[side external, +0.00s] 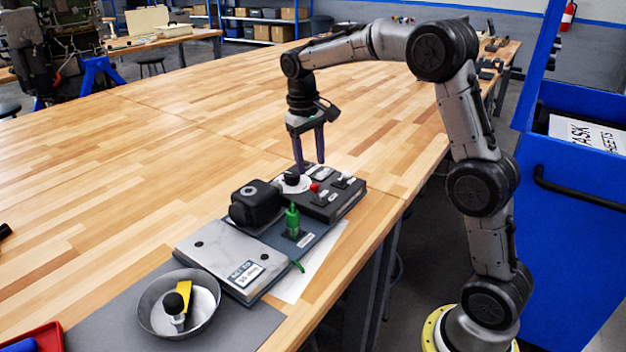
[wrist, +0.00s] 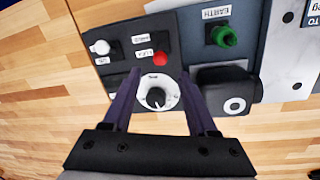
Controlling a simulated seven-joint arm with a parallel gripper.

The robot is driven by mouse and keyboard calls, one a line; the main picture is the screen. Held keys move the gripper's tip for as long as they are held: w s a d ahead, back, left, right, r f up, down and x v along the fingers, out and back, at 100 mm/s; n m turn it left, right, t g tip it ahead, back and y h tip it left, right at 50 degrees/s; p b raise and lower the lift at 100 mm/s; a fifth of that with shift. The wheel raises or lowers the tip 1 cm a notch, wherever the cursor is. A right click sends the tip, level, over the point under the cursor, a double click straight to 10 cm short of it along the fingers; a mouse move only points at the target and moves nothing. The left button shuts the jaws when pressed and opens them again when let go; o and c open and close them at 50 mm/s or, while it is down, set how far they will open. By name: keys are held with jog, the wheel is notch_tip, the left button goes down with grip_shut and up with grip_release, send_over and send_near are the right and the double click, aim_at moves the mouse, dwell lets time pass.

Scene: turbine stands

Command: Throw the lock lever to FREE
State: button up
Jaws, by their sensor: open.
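A dark control box (side external: 325,205) carries a red-tipped lever (side external: 315,187), which also shows in the wrist view (wrist: 160,58) beside a small upside-down label, probably the lock lever. A white-tipped lever (wrist: 100,47) sits to its left there. A white dial with a black knob (wrist: 156,97) lies just below the red tip. My gripper (side external: 310,166) is open and points down over the box. In the wrist view its fingers (wrist: 155,84) frame the dial from either side, with nothing held. I cannot tell which way the red lever is thrown.
A green lever (wrist: 224,36) labelled EARTH and a black round-faced block (side external: 255,205) stand beside the box. A pale plate (side external: 215,250) and a metal bowl (side external: 150,318) with a yellow-and-black part lie nearer the camera. The wooden bench behind is clear.

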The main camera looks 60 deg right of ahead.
aim_at(314, 184)
jog(key=f, duration=0.6)
jog(key=shift+s+d, duration=0.15)
jog(key=shift+d, duration=0.2)
grip_shut()
